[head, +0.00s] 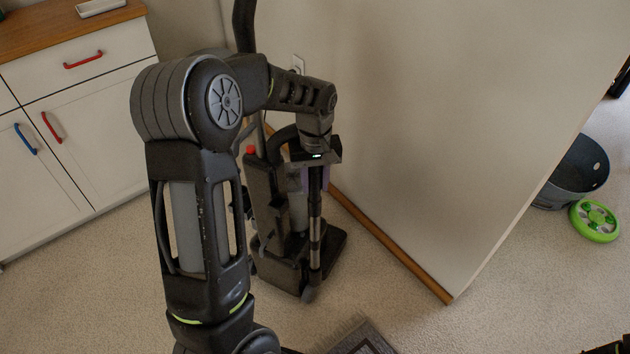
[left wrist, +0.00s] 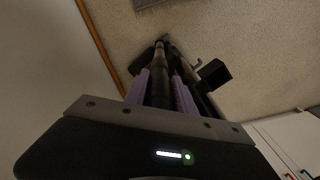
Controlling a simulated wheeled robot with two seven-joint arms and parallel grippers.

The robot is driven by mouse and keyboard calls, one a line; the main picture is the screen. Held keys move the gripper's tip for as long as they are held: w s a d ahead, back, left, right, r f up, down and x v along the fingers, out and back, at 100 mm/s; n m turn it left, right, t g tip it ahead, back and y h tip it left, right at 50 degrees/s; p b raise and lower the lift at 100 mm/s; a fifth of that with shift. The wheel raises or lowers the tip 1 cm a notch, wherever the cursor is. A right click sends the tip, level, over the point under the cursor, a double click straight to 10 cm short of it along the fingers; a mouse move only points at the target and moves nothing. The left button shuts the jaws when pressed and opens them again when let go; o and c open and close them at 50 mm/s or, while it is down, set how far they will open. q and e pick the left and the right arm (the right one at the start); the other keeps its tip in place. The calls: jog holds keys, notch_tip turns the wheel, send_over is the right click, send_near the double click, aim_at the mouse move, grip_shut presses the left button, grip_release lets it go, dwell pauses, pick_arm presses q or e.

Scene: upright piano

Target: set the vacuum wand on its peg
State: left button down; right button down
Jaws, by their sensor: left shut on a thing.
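The vacuum wand (head: 315,240) is a dark tube with pale metal bands, standing close to upright in the head view. My left gripper (head: 315,182) is shut on the upper part of the wand. In the left wrist view the purple fingers of my left gripper (left wrist: 160,92) lie on both sides of the wand (left wrist: 160,62), which runs away toward the floor. The black vacuum cleaner (head: 264,205) stands upright just left of the wand. My arm hides part of it. I cannot make out the peg.
A beige wall (head: 430,130) with a wooden baseboard (head: 390,250) stands close to the right. A white cabinet (head: 90,120) is at the left. A dark tub (head: 572,175) and a green disc (head: 594,221) lie beyond the wall end. A patterned rug (head: 362,340) lies in front.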

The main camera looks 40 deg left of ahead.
aim_at(315, 197)
pick_arm(q)
jog(key=shift+f+b, duration=1.8)
jog(key=shift+f, duration=1)
jog(key=shift+p, duration=0.4)
dwell(1.3)
